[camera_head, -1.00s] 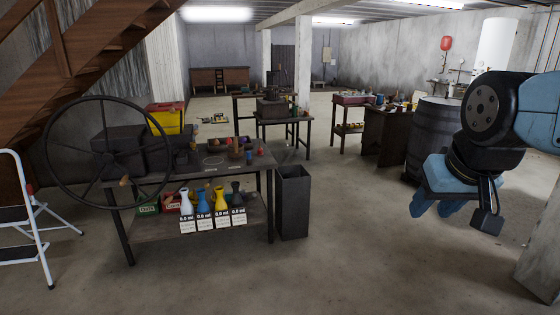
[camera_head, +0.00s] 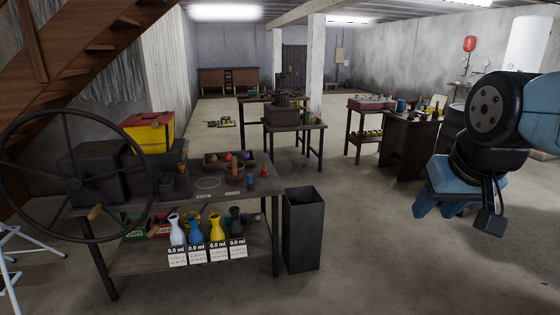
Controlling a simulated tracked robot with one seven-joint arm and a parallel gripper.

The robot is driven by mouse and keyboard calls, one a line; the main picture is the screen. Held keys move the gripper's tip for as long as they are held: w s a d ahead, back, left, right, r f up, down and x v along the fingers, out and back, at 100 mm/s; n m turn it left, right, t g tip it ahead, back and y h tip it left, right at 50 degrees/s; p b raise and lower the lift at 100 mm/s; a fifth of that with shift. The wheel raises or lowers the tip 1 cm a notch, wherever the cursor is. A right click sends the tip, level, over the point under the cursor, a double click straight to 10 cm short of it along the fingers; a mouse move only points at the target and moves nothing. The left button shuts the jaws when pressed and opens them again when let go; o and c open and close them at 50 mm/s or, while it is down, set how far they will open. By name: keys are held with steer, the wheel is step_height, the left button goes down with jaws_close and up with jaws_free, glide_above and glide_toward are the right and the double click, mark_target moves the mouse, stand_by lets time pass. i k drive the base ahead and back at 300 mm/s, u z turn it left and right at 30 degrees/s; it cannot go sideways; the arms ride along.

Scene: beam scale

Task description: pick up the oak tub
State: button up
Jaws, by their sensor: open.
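I cannot single out the oak tub with certainty. Small brown vessels, one of them a brown cylinder (camera_head: 237,168), stand on the top of the near workbench (camera_head: 150,206), too small to identify. A shallow dark tray (camera_head: 212,161) with colored pieces is at the bench's back edge. My gripper (camera_head: 436,209) hangs at the right of the view, with blue fingers pointing down. It is open, with nothing seen between its fingers, and is well to the right of the bench and apart from it.
A tall black bin (camera_head: 304,235) stands at the bench's right end. A large spoked wheel (camera_head: 73,184) is at its left. Several colored flasks (camera_head: 217,229) stand on the lower shelf. Farther tables (camera_head: 410,125) and a pillar (camera_head: 316,70) stand behind. Floor at right front is open.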

mark_target(233, 170)
steer(key=z, duration=0.05)
steer(key=i, duration=1.6)
steer(key=u, duration=1.05)
